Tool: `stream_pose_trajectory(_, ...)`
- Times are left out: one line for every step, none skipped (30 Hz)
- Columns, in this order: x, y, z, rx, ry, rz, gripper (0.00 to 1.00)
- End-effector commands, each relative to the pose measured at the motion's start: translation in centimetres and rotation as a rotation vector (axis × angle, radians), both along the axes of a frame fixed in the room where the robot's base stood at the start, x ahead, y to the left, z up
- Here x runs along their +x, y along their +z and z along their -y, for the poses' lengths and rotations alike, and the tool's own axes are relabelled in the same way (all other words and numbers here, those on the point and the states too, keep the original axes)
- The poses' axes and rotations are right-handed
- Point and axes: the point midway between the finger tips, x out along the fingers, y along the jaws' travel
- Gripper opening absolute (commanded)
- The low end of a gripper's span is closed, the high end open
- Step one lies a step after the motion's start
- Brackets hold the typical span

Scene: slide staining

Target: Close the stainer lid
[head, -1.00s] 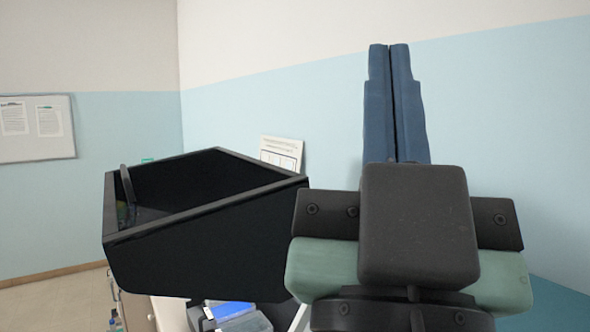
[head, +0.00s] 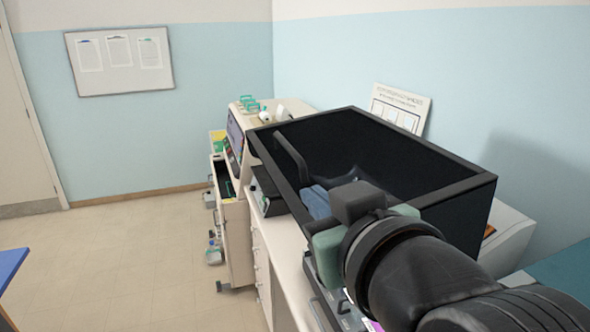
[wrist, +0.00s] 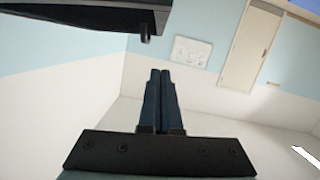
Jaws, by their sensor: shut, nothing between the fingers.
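The stainer lid (head: 455,215) is a large black box-shaped hood standing raised and open in the head view. A curved black handle (head: 291,160) is on its left side. In the wrist view, the dark lid (wrist: 70,12) fills the top left corner, and a short black piece hangs from its edge near my fingertips. My gripper (head: 312,191) shows its blue fingers against the lid's dark interior, just right of the handle. In the wrist view, my gripper (wrist: 160,72) has both fingers together and empty. Contact with the lid cannot be told. My arm hides the stainer's lower part.
A cream counter (head: 262,255) runs below the lid. A cabinet with a screen (head: 235,140) stands beyond it. A placard (head: 399,107) leans on the wall behind the lid. A blue table edge (head: 12,268) is at the left. The floor (head: 130,250) between is clear.

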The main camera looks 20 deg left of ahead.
Motion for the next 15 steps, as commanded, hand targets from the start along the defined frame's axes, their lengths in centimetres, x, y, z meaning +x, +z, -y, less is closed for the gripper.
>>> stream_pose_trajectory(0.0,-0.1,-0.1,-0.007,0.009,-0.012,0.00)
stream_pose_trajectory(0.2,-0.2,-0.3,-0.009,0.012,-0.017,0.00)
stream_pose_trajectory(0.4,-0.4,-0.5,-0.009,0.015,-0.020,0.00)
stream_pose_trajectory(0.7,-0.4,-0.6,-0.008,0.015,-0.020,0.00)
stream_pose_trajectory(1.0,-0.5,-0.8,-0.008,0.014,-0.021,0.00)
stream_pose_trajectory(1.5,-0.6,-1.2,-0.008,0.015,-0.020,0.00)
stream_pose_trajectory(1.9,-0.8,-1.5,-0.009,0.015,-0.021,0.00)
stream_pose_trajectory(2.4,-0.8,-1.8,-0.008,0.015,-0.022,0.00)
stream_pose_trajectory(3.1,-1.0,-2.2,-0.007,0.015,-0.022,0.00)
stream_pose_trajectory(3.6,-1.1,-2.6,-0.008,0.015,-0.022,0.00)
stream_pose_trajectory(4.2,-1.3,-2.9,-0.009,0.014,-0.022,0.00)
stream_pose_trajectory(4.9,-1.4,-3.4,-0.007,0.015,-0.022,0.00)
stream_pose_trajectory(5.5,-1.6,-3.7,-0.009,0.014,-0.022,0.00)
stream_pose_trajectory(6.0,-1.8,-4.1,-0.009,0.013,-0.021,0.00)
stream_pose_trajectory(6.7,-1.9,-4.5,-0.008,0.014,-0.021,0.00)
